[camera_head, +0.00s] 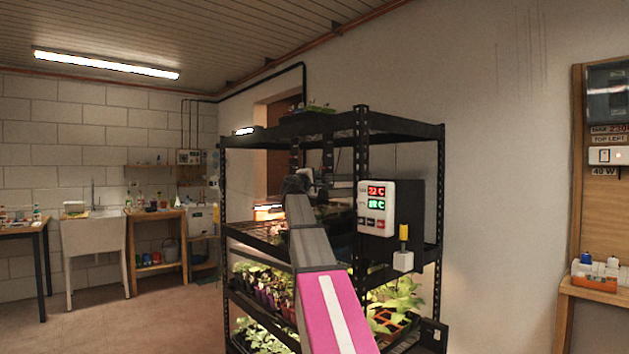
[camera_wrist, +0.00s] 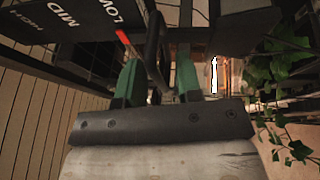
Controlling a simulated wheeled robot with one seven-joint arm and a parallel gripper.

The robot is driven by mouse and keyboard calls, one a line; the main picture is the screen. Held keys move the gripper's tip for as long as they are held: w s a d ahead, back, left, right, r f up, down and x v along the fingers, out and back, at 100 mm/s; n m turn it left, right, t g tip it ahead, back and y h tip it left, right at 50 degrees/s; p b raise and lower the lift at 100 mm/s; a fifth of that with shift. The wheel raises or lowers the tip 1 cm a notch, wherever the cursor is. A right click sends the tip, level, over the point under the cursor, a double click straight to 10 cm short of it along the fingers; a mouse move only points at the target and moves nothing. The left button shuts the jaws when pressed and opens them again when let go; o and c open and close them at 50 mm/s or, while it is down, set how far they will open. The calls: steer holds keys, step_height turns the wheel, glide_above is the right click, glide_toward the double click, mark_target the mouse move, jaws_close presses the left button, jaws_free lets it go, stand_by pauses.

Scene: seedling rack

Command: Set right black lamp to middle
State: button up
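In the wrist view, a black panel (camera_wrist: 75,38) at the upper left carries the white words HIGH, MID and LOW, which appear turned in the picture. A red pointer (camera_wrist: 123,36) lies just right of the panel, closest to LOW. A dark curved bar (camera_wrist: 153,45) stands beside it. My gripper (camera_wrist: 158,62) has two green fingers set apart, with the bar between them; no clear grip on it shows. In the head view, my arm reaches into the black rack (camera_head: 400,127), and my gripper (camera_head: 299,184) is small and dark there. The lamps cannot be told apart clearly.
A controller with red and green digits (camera_head: 377,208) and a yellow-topped switch (camera_head: 403,245) sit on the rack's near side. Leafy seedlings (camera_head: 262,285) fill the lower shelves. Leaves (camera_wrist: 290,65) hang close right of my gripper. Floor left of the rack is clear.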

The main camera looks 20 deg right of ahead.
jaws_close()
steer(key=shift+r, duration=2.55)
jaws_free()
steer(key=shift+s+a+f, duration=0.1)
steer(key=v, duration=1)
steer(key=shift+s+a, duration=0.15)
steer(key=shift+a, duration=0.05)
steer(key=shift+f, duration=0.1)
